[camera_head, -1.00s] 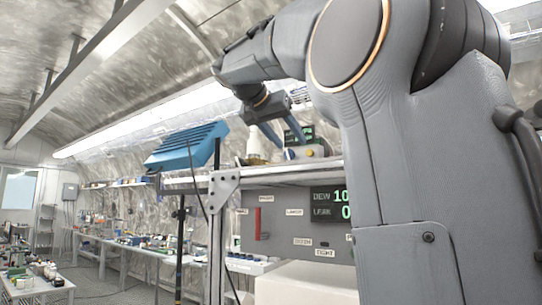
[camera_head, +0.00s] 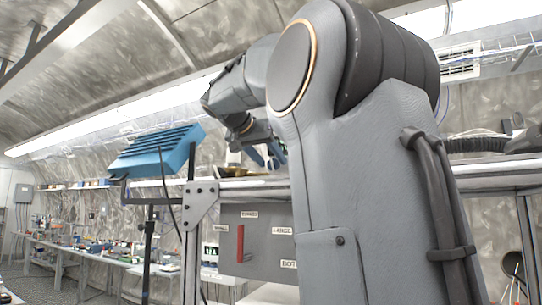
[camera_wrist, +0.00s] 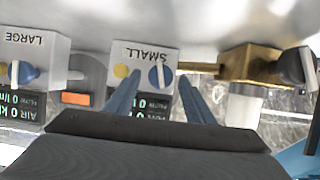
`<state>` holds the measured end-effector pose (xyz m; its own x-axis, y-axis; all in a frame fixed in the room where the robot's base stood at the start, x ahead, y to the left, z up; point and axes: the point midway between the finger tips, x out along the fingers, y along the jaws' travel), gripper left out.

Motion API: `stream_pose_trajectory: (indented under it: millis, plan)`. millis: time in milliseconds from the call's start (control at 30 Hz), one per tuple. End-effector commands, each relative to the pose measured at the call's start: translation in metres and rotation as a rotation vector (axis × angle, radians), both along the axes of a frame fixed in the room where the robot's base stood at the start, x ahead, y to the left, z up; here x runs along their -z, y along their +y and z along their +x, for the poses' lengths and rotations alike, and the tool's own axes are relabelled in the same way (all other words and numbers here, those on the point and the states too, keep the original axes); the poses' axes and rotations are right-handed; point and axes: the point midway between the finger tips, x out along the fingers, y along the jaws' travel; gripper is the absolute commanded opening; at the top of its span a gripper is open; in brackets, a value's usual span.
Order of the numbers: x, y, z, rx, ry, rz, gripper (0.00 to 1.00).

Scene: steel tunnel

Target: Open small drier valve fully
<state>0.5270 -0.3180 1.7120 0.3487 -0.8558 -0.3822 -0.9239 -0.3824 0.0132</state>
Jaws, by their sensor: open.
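In the wrist view, a pale box labelled SMALL (camera_wrist: 145,52) shows upside down. It carries a round blue knob with a white bar (camera_wrist: 160,76), the bar roughly upright in the picture, and a yellow button (camera_wrist: 121,70). My gripper (camera_wrist: 160,78) is open, its two blue fingers pointing at the box, one on each side of the knob. I cannot tell whether they touch it. A display below the box is partly hidden by my fingers. In the head view, my gripper (camera_head: 266,155) is over the shelf, and my arm hides the box.
A similar LARGE box (camera_wrist: 35,60) with its own knob (camera_wrist: 22,73) is at left. A brass fitting (camera_wrist: 250,65) with a white bowl (camera_wrist: 243,105) is close on the right. In the head view, a blue slatted unit (camera_head: 157,150) and a panel with a red lever (camera_head: 240,243) stand nearby.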

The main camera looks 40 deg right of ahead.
Motion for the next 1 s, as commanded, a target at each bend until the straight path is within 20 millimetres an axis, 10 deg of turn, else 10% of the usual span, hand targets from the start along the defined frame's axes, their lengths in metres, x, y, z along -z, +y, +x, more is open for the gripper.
stream_pose_trajectory:
  millis: [367,600,1000]
  plan:
    - [0.0037,-0.0060,0.0028,0.000,0.001,0.001,0.49]
    - [0.0034,-0.0058,0.0026,0.000,0.001,0.001,0.08]
    - [0.0034,-0.0049,0.0040,-0.001,0.075,-0.031,0.08]
